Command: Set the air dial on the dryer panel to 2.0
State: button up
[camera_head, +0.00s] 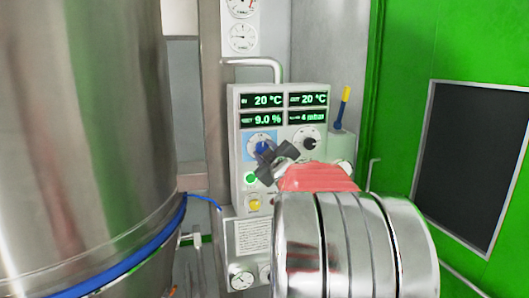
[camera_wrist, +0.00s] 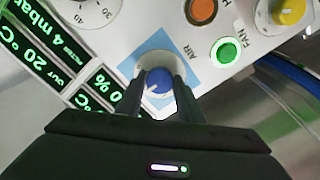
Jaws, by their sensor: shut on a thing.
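The dryer panel (camera_head: 236,190) is a pale grey box with green digital readouts. The air dial, a blue knob on a light blue square, sits below the readouts; it shows in the head view (camera_head: 261,146) and in the wrist view (camera_wrist: 158,80). My gripper (camera_wrist: 160,92) is at the dial, its two dark fingers on either side of the blue knob and shut on it. In the head view my gripper (camera_head: 268,164) partly covers the dial. The "AIR" label shows beside it in the wrist view. The dial's pointer reading is too small to tell.
A black knob (camera_head: 307,142) sits right of the dial. A lit green button (camera_wrist: 226,52), an orange button (camera_wrist: 202,10) and a yellow knob (camera_wrist: 289,10) are nearby. A large steel vessel (camera_head: 80,130) stands left, a green door frame (camera_head: 450,50) right.

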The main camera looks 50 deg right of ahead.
dwell(0.5)
jog(key=o, duration=1.1)
jog(key=shift+c, duration=0.2)
jog(key=v, duration=1.3)
jog(key=shift+s+a, duration=0.2)
jog(key=shift+s, duration=0.1)
